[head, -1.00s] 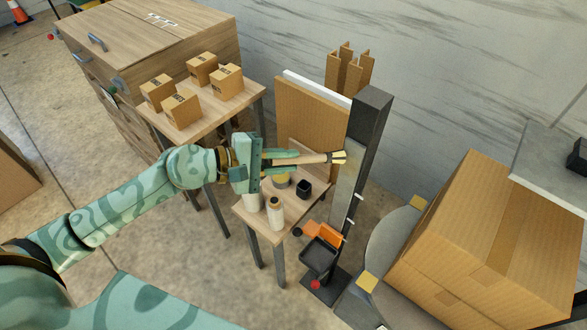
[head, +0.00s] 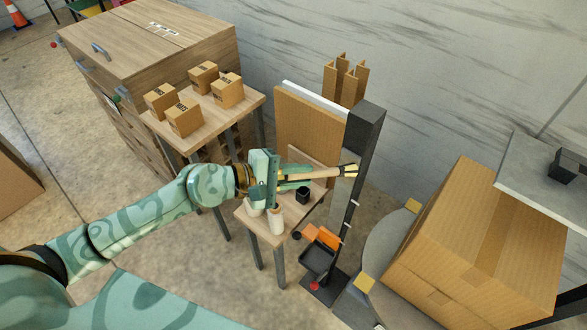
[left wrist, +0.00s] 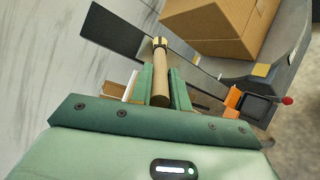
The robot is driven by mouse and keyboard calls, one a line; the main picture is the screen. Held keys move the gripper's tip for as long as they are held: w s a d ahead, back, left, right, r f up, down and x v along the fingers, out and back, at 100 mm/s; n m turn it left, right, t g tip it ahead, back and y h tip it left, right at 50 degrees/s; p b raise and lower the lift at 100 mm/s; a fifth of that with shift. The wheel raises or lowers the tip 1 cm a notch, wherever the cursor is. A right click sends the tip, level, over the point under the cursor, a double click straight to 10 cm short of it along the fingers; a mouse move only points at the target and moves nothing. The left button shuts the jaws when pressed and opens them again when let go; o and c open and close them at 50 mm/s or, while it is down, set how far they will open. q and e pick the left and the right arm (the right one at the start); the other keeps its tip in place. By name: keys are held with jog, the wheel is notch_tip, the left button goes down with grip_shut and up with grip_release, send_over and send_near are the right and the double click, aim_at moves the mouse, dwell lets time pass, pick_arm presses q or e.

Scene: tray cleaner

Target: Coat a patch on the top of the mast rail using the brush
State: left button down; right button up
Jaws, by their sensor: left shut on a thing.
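My left gripper (head: 305,173) is shut on the wooden handle of the brush (head: 325,173). The brush lies nearly level, its pale tip pointing right and overlapping the dark mast rail (head: 367,135) in the head view. I cannot tell whether the tip touches the mast. The mast rail stands upright, its top above the brush tip in the picture. In the left wrist view the brush (left wrist: 160,83) sticks out between the fingers, and its tip overlaps the dark mast rail (left wrist: 118,34). My right gripper is not in view.
A small wooden table (head: 258,228) under the gripper holds bottles and a black cup (head: 303,195). A large cardboard box (head: 475,245) stands right of the mast. A brown panel (head: 307,125) stands behind. An orange and black item (head: 320,252) sits low by the mast.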

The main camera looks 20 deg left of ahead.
pick_arm(q)
jog(key=shift+s+a, duration=0.35)
jog(key=shift+s, duration=0.6)
jog(key=shift+s+a, duration=0.3)
jog(key=shift+s, duration=0.6)
jog(key=shift+s+a, duration=0.35)
jog(key=shift+s, duration=0.6)
jog(key=s, duration=0.1)
jog(key=s+a, duration=0.1)
jog(key=shift+s, duration=0.4)
